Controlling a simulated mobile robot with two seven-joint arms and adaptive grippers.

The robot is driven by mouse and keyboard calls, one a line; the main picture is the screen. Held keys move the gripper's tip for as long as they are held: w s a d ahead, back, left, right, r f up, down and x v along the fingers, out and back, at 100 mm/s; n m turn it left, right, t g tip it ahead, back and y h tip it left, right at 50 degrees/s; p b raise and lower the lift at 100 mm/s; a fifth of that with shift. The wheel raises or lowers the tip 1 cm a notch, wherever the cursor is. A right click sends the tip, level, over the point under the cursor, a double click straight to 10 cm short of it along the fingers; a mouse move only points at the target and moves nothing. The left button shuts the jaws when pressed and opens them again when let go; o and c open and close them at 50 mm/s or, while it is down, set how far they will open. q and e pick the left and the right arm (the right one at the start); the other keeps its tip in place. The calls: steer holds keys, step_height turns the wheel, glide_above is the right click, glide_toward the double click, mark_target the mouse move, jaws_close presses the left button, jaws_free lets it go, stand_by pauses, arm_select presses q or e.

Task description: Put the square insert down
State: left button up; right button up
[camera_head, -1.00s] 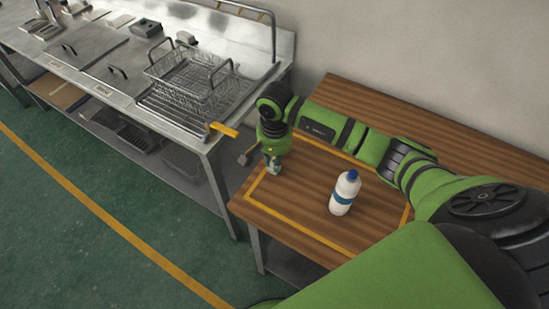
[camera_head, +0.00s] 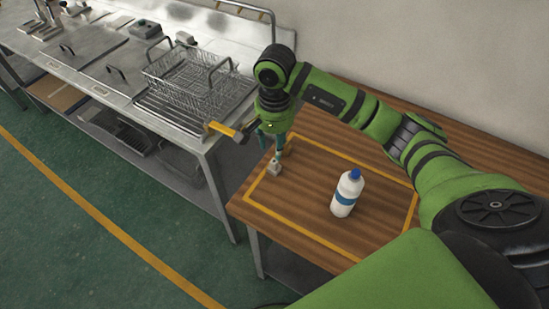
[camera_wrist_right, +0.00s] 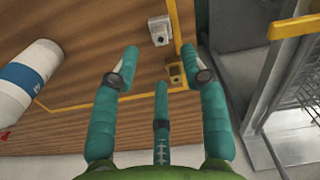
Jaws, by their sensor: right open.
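The square insert, a small grey metal block (camera_head: 274,168) with a dark hole, rests on the wooden table near the left side of the yellow tape outline. It also shows in the right wrist view (camera_wrist_right: 160,31), at the top, beyond the fingertips. My right gripper (camera_head: 269,143) is above the insert, fingers pointing down and apart from it. In the right wrist view its teal fingers (camera_wrist_right: 158,58) are spread with nothing held between them. My left gripper is in neither view.
A white bottle with a blue cap (camera_head: 347,193) stands inside the tape outline. Left of the table are a steel counter (camera_head: 160,118), a wire basket (camera_head: 190,82) and a protruding yellow bar (camera_head: 221,129). The table's front is clear.

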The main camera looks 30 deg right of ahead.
mark_target(275, 162)
step_height(275, 162, up, 5)
steer(key=shift+f+b, duration=0.1)
steer(key=shift+b, duration=0.4)
